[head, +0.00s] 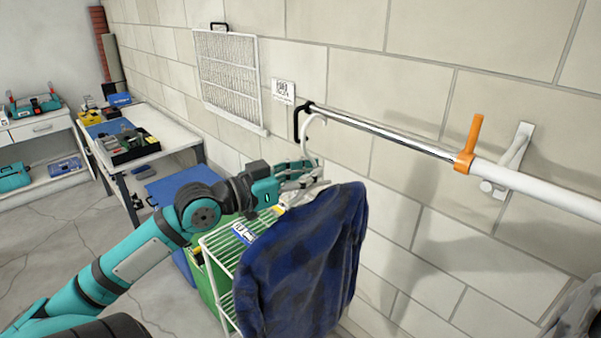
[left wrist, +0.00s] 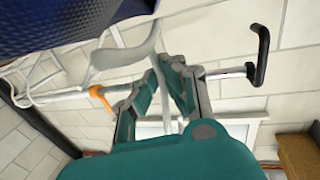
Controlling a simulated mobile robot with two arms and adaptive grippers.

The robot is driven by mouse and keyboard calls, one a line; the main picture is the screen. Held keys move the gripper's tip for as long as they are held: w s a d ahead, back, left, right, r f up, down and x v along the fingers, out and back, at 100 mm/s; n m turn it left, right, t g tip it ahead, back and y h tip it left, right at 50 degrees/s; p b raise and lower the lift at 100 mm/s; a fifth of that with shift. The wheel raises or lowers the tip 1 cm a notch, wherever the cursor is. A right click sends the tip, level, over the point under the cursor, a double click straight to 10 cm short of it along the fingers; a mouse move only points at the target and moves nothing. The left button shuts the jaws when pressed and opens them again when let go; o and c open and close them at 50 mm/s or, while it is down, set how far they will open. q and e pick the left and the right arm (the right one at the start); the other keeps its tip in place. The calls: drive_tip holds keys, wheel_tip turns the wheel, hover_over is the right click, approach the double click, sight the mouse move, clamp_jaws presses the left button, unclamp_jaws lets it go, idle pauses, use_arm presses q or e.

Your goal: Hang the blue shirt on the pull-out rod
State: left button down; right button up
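The blue checked shirt (head: 300,262) hangs from a pale hanger (head: 313,140), to the left of and below most of the rod. My left gripper (head: 308,172) is shut on the hanger just below its hook. In the left wrist view the hanger (left wrist: 125,55) passes between my fingers (left wrist: 166,62), and part of the shirt (left wrist: 60,25) shows at upper left. The pull-out rod (head: 385,132) extends from a white tube and ends in a black stopper (head: 302,122). The hook's top is close to the rod's end in the head view; I cannot tell whether they touch. My right gripper is not in view.
An orange clamp (head: 468,146) sits on the rod beside a white wall bracket (head: 508,160). A white wire rack (head: 222,252) stands behind the shirt. A grey garment (head: 578,310) shows at lower right. A wall grille (head: 230,80) and workbench (head: 165,140) are further left.

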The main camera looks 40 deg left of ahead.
use_arm(q)
drive_tip(key=shift+w+r, duration=0.15)
drive_tip(key=shift+w, duration=0.95)
drive_tip(key=shift+a+p+x, duration=0.2)
drive_tip(key=shift+p+x, duration=0.2)
drive_tip(key=shift+x, duration=0.6)
drive_tip(key=shift+a+p+x, duration=0.15)
drive_tip(key=shift+p+x, duration=0.2)
drive_tip(key=shift+x, duration=0.65)
drive_tip(key=w, duration=0.5)
drive_tip(key=shift+w+d+f, duration=0.15)
drive_tip(key=shift+d+f, duration=0.05)
drive_tip(key=shift+f, duration=0.1)
drive_tip(key=shift+f+b, duration=0.55)
drive_tip(key=shift+f, duration=0.3)
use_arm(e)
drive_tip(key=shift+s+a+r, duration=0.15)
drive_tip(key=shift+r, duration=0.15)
